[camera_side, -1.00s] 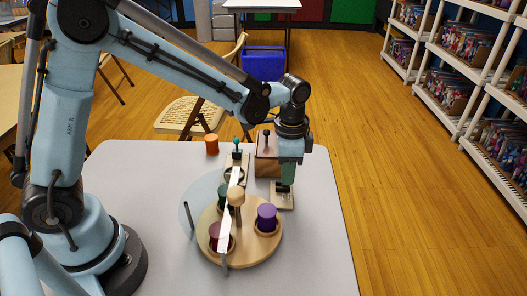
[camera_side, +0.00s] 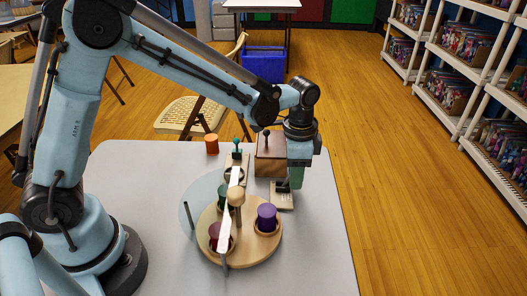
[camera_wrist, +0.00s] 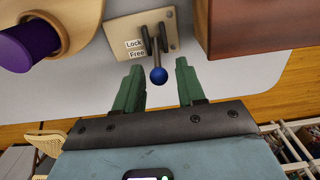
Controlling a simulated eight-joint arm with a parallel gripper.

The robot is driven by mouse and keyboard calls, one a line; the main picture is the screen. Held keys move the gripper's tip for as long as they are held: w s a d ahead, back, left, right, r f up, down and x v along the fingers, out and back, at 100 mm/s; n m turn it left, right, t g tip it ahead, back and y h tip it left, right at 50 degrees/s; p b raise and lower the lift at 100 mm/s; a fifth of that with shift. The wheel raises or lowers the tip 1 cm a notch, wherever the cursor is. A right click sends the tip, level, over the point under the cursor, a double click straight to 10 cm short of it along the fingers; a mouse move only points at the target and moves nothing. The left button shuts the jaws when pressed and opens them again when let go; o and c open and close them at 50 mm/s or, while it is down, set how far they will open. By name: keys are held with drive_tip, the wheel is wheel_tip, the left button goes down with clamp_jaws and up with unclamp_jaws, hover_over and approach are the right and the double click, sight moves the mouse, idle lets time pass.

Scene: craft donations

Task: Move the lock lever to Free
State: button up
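The lock lever is a dark rod with a blue ball knob (camera_wrist: 158,75), standing on a beige plate (camera_wrist: 178,18) in the wrist view. The plate has the labels Lock and, below it, Free, to the left of the lever. I cannot tell for sure which label the lever is set at. My gripper (camera_wrist: 160,67) has its two green fingers apart, one on each side of the knob, with visible gaps to it. In the side view my gripper (camera_side: 294,186) is low over the plate (camera_side: 283,200) and hides the lever.
A wooden turntable with a purple cylinder (camera_side: 266,217) and other coloured cylinders is left of the plate. A brown wooden box (camera_side: 270,165) stands just behind it. An orange cylinder (camera_side: 211,144) is farther back. The table's right side (camera_side: 325,230) is clear.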

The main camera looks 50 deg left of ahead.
drive_tip(key=shift+r, duration=3.75)
